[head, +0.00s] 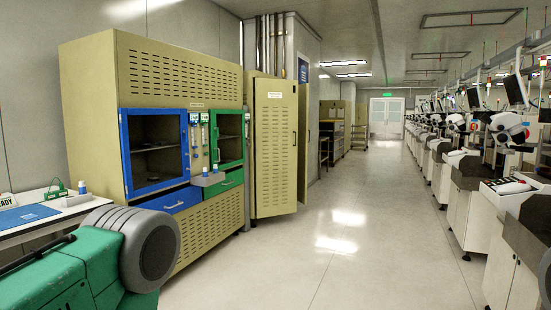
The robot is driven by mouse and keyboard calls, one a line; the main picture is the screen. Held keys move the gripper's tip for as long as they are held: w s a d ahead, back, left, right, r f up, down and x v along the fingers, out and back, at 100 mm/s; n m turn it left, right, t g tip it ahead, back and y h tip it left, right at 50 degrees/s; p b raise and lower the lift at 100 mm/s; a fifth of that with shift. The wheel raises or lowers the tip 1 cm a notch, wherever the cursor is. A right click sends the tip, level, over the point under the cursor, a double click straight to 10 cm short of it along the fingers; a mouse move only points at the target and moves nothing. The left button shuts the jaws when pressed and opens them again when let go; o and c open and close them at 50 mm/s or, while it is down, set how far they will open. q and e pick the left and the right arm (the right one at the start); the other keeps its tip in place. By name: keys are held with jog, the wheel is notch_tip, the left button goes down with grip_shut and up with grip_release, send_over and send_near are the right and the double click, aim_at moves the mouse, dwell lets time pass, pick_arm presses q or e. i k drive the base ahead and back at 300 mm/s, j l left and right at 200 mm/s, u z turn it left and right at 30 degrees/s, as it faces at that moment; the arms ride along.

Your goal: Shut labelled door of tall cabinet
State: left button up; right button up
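The tall cabinet (258,190) is beige and stands left of the middle of the head view, against the wall beyond the wide cabinet. Its labelled door (275,150) has slotted vents and a small white label near the top. A narrow beige panel (303,150) shows at the cabinet's right side, angled toward the aisle. The door looks ajar, but I cannot tell how far. The inside of the cabinet is hidden. Neither of my grippers is in view.
A wide beige cabinet (180,75) with blue-framed (124,150) and green-framed (242,140) windows stands nearer on the left. A white workbench (40,228) is at far left. White machines (478,190) line the right. The pale floor (330,235) between is clear.

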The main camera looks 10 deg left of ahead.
aim_at(277, 100)
jog(key=i+u, duration=0.1)
jog(key=i, duration=6.6)
jog(key=i+z, duration=0.15)
jog(key=i, duration=0.45)
jog(key=i+j+z, duration=0.2)
jog(key=i, duration=0.4)
